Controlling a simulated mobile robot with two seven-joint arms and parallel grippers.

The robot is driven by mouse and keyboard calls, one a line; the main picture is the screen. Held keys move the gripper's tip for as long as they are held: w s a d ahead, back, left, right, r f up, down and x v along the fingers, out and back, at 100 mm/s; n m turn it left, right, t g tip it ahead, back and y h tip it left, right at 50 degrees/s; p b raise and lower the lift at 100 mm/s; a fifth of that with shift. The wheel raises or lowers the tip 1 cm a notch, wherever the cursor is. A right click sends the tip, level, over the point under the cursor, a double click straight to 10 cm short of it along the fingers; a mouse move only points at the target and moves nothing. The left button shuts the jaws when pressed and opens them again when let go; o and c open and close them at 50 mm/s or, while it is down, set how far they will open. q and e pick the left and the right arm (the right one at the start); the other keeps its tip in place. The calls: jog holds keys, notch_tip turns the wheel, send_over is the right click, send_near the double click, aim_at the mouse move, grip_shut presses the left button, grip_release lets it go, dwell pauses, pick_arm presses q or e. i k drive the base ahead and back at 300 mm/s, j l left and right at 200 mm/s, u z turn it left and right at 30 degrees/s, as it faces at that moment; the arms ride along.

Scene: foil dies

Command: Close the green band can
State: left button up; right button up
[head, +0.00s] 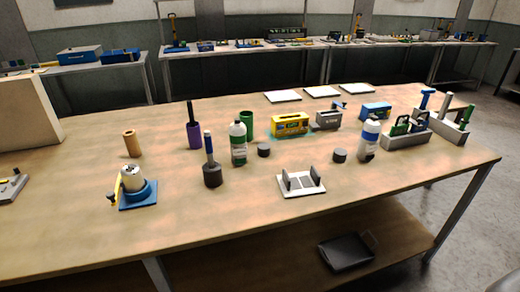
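The green band can (238,145) is a white, bottle-shaped container with a green band. It stands upright near the middle of the table. Whether its top is open or covered is too small to tell. A short dark cylinder (264,150), which looks like a cap, sits on the table just right of it. A second such dark cylinder (339,156) sits farther right, beside a similar white container with a blue band (368,138). Neither of my grippers is in view.
Close by the can stand a green cylinder (247,125), a purple cylinder (194,135) and a dark-based tool (212,172). A white fixture (301,184) lies in front. A blue-based device (135,187) is at left. The table's front right is clear.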

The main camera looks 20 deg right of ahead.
aim_at(237, 133)
jog(key=l+u, duration=0.2)
jog(key=u, duration=0.2)
jog(key=l+u, duration=0.2)
jog(key=u, duration=0.2)
jog(key=l+u, duration=0.2)
jog(key=u, duration=0.25)
jog(key=k+l+u, duration=0.1)
jog(key=l, duration=0.2)
jog(key=l+u, duration=0.15)
jog(key=l, duration=0.15)
jog(key=k+l+u, duration=0.1)
jog(key=k+l, duration=0.15)
jog(key=l, duration=0.15)
jog(key=k+l, duration=0.1)
jog(key=l, duration=0.2)
jog(key=k+l, duration=0.15)
jog(key=l, duration=0.15)
jog(key=l+u, duration=0.05)
